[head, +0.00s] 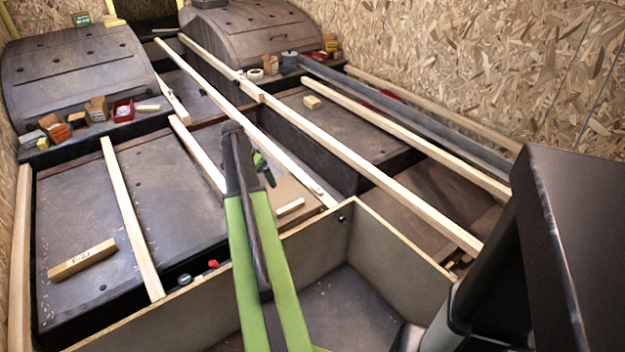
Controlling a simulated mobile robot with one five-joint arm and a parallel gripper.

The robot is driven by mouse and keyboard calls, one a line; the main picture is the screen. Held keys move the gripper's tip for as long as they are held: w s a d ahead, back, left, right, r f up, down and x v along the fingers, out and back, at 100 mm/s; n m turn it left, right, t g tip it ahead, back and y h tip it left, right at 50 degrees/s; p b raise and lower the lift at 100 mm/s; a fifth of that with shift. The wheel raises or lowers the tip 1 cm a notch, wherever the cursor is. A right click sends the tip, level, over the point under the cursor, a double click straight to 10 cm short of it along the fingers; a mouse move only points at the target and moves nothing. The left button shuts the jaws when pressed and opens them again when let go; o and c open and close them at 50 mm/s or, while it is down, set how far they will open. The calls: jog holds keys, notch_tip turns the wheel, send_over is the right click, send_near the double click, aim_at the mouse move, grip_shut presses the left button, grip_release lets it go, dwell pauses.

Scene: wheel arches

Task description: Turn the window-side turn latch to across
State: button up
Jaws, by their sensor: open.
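My green and dark arm (258,250) rises from the bottom middle and reaches over the wooden framework. Its dark far end (232,135) is above the floor panels. I cannot make out the jaws of my gripper. A small green and black piece (263,168) shows just right of the arm's far end, and I cannot tell what it is. I cannot identify the window-side turn latch. A small dark round fitting (341,218) sits at the inner corner of the near wooden box. A small red piece (213,264) lies left of the arm, its kind unclear.
Two dark wheel arches (75,70) (250,32) stand at the back, with small boxes and a red tray (122,111) before the left one. Long pale battens (360,160) cross the floor. Chipboard (480,60) walls the right.

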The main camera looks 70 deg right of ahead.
jog(key=s+d+r+m+g+p, duration=0.1)
jog(key=s+d+r+m, duration=0.25)
jog(key=s+d, duration=0.85)
jog(key=b, duration=1.6)
send_near(316, 187)
jog(key=shift+m, duration=0.45)
jog(key=x, duration=0.8)
jog(key=shift+s+f, duration=0.1)
jog(key=shift+f, duration=0.25)
jog(key=shift+r, duration=0.1)
jog(key=shift+c, duration=0.3)
